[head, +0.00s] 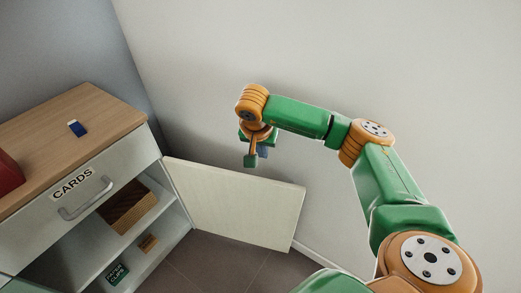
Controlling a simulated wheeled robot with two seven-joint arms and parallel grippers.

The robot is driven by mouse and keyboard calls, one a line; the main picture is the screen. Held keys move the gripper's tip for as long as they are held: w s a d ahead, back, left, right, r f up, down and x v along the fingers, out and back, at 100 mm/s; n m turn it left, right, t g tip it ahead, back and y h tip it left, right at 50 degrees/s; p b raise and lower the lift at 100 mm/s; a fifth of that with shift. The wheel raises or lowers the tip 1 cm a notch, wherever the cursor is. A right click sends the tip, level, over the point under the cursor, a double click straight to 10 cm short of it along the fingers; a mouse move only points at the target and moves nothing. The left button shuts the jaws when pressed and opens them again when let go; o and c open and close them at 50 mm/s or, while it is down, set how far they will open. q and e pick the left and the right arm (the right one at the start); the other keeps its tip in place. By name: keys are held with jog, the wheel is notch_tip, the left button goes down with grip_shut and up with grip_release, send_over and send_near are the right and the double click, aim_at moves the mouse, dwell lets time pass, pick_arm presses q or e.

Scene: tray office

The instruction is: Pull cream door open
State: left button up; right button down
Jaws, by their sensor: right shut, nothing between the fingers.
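The cream door (235,203) stands swung wide open on the right side of the cabinet. Its hinged edge is at the cabinet's right side, and its free edge points to the right, near the wall. No handle shows on the face I see. My right gripper (250,161) is shut and empty. In the picture it overlaps the door's top edge, in front of the wall; I cannot tell whether it touches the door. My left gripper is not in view.
The cabinet top (85,112) bears a blue and white eraser (77,128) and a red object (9,171). A drawer (106,195) labelled CARDS is above the open shelves. A wooden block (128,208) and a dark green box (117,274) sit inside. A grey wall stands close behind.

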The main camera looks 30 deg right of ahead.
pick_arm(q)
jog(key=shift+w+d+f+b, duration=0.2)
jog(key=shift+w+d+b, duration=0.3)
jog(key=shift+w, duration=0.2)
pick_arm(e)
notch_tip(320, 180, down, 6)
jog(key=s+a, duration=0.1)
jog(key=shift+a, duration=0.3)
jog(key=shift+s, duration=0.1)
